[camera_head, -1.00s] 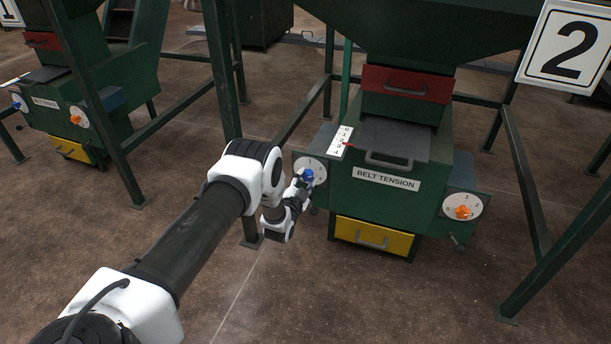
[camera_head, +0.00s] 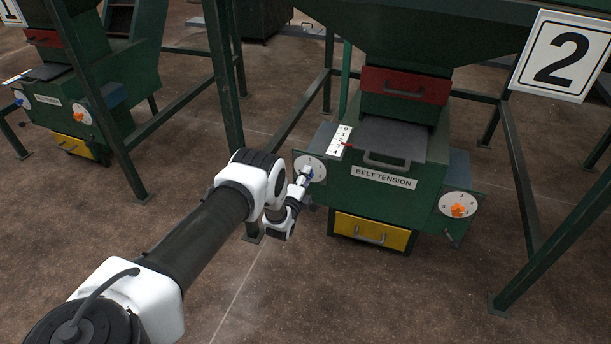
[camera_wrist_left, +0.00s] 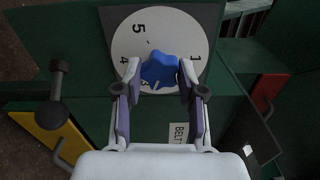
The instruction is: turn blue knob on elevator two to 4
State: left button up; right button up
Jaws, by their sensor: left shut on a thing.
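Elevator two is the green machine under the "2" sign (camera_head: 562,56). The blue knob (camera_wrist_left: 158,66) sits on a white round dial (camera_wrist_left: 133,40) on the machine's left side. In the left wrist view, 5 shows at the top of the dial, 4 at the left and 1 at the right. My left gripper (camera_wrist_left: 160,88) has its fingers on both sides of the blue knob and is shut on it. In the head view the left gripper (camera_head: 303,182) mostly covers the knob. I cannot tell which number the knob points to. My right gripper is not in view.
An orange knob (camera_head: 458,211) is on the machine's right dial. A "BELT TENSION" label (camera_head: 384,177), a red drawer (camera_head: 405,84) and a yellow drawer (camera_head: 370,232) are on the front. Green frame legs (camera_head: 225,75) stand close to my left arm. Another similar machine is at the left.

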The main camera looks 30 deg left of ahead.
pick_arm(q)
jog(key=m+p, duration=0.2)
jog(key=m, duration=1.1)
jog(key=shift+m, duration=0.4)
jog(key=o, duration=1.1)
jog(key=shift+o, duration=0.2)
